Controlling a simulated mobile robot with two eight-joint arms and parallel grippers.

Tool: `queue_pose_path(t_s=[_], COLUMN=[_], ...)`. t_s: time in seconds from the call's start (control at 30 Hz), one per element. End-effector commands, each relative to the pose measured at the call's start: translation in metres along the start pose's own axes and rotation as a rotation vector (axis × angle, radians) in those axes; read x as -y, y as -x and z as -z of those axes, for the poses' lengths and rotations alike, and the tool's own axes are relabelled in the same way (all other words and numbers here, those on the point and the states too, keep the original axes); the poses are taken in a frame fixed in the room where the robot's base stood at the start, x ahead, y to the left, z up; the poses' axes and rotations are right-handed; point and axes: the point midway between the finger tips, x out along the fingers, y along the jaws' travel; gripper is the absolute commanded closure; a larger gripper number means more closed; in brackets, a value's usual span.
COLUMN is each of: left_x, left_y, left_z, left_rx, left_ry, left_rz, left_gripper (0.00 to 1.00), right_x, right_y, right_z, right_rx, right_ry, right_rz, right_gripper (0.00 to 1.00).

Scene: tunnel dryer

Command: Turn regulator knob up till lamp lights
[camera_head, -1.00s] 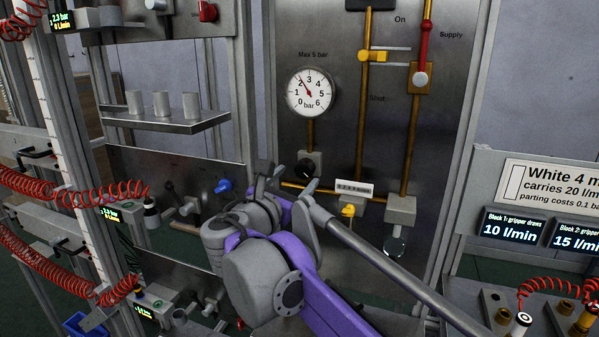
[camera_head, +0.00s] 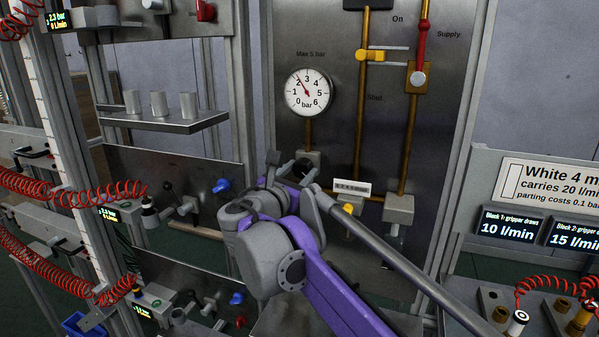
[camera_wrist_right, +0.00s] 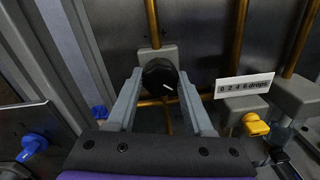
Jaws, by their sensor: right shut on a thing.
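The regulator knob (camera_wrist_right: 159,76) is black with a white mark and sits on a grey block below the gauge. In the head view the knob (camera_head: 304,166) is partly hidden by my gripper. My right gripper (camera_wrist_right: 160,84) is shut on the knob, one finger on each side; it also shows in the head view (camera_head: 293,170). The round pressure gauge (camera_head: 308,92) is marked 0 to 6 bar, with its red needle near 2. "Max 5 bar" is written above it. I cannot make out a lit lamp. My left gripper is not in view.
A yellow knob (camera_wrist_right: 256,125) with a drops scale plate (camera_wrist_right: 245,86) sits right of the regulator. Brass pipes (camera_head: 361,110) run up the panel. A red-handled supply valve (camera_head: 423,45) is higher right. Blue knobs (camera_head: 221,185) and red coiled hoses (camera_head: 70,186) are at left.

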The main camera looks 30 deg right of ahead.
Motion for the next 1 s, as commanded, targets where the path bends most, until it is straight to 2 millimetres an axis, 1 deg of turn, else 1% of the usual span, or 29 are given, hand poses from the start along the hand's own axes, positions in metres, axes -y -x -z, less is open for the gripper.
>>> queue_pose_path(t_s=[0.03, 0.1, 0.23, 0.4, 0.5, 0.8, 0.83, 0.97, 1.0], left_x=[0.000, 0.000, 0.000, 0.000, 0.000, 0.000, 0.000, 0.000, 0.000], left_y=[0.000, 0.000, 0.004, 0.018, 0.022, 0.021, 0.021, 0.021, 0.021], left_z=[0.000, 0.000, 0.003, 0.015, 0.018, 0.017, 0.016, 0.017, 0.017], left_rx=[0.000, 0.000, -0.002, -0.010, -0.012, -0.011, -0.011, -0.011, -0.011], left_ry=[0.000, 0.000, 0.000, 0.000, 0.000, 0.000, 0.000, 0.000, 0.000], left_rz=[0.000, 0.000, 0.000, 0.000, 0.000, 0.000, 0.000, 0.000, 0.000], left_gripper=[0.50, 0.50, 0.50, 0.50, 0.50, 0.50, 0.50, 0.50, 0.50], right_x=[0.000, 0.000, 0.000, -0.001, -0.001, 0.000, 0.000, 0.000, 0.000], right_y=[0.000, 0.000, 0.000, 0.000, 0.000, 0.000, 0.000, 0.000, 0.000], right_z=[0.000, 0.000, -0.001, -0.004, -0.002, 0.000, 0.000, 0.000, 0.000], right_rx=[0.000, 0.000, -0.001, -0.004, -0.006, -0.006, -0.006, -0.006, -0.006], right_ry=[0.000, 0.000, -0.031, -0.180, -0.236, -0.247, -0.247, -0.246, -0.246], right_rz=[0.000, 0.000, 0.001, 0.002, 0.002, 0.002, 0.002, 0.002, 0.002], right_gripper=[0.90, 1.00, 1.00, 1.00, 1.00, 1.00, 0.43, 0.20, 0.18])
